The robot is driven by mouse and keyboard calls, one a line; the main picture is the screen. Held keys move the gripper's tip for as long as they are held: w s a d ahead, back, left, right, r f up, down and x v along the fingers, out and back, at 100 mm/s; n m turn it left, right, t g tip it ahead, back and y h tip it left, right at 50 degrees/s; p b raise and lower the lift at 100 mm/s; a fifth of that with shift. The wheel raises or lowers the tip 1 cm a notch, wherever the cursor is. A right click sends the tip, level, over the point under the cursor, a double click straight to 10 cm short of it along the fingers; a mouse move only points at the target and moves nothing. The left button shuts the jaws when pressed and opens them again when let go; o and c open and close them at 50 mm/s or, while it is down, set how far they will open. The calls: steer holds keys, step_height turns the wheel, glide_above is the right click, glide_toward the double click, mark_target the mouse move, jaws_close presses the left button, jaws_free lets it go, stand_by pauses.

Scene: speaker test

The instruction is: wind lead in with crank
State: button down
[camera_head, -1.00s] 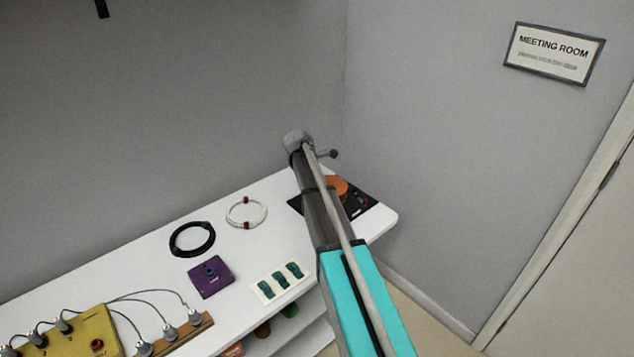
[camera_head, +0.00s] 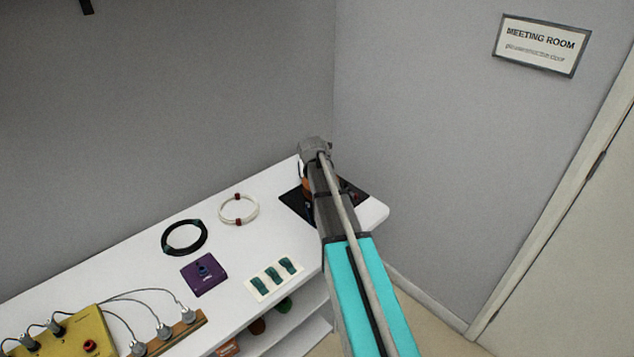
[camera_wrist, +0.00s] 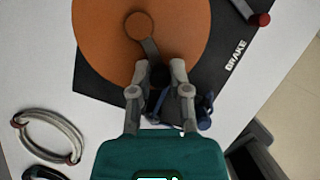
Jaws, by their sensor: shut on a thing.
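In the wrist view an orange reel disc (camera_wrist: 105,50) lies on a black base plate (camera_wrist: 222,62) marked BRAKE. A grey crank arm (camera_wrist: 150,47) runs from the hub to a dark crank knob (camera_wrist: 160,76). My gripper (camera_wrist: 158,72) is shut on that knob, one finger on each side. A dark blue part (camera_wrist: 204,112) sits beside the right finger; I cannot tell whether it belongs to the lead. In the head view my arm hides most of the reel, and a sliver of the base plate (camera_head: 296,204) shows.
A red-ended brake lever (camera_wrist: 260,19) is at the plate's corner. On the white table (camera_head: 130,262) lie a white coil (camera_head: 251,217), a black coil (camera_head: 166,246), a purple box (camera_head: 196,284), a card with green pieces (camera_head: 262,287) and a yellow box with cables (camera_head: 60,335). Walls stand close behind.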

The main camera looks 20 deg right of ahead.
steer(key=shift+s+d+n+t+y, duration=0.1)
steer(key=shift+d+n+t+y, duration=0.25)
steer(key=shift+n, duration=0.65)
steer(key=shift+s+d+n+t+y, duration=0.15)
steer(key=shift+d+n+y, duration=0.25)
steer(key=shift+n, duration=0.6)
steer(key=shift+w, duration=0.1)
steer(key=c, duration=0.6)
jaws_free()
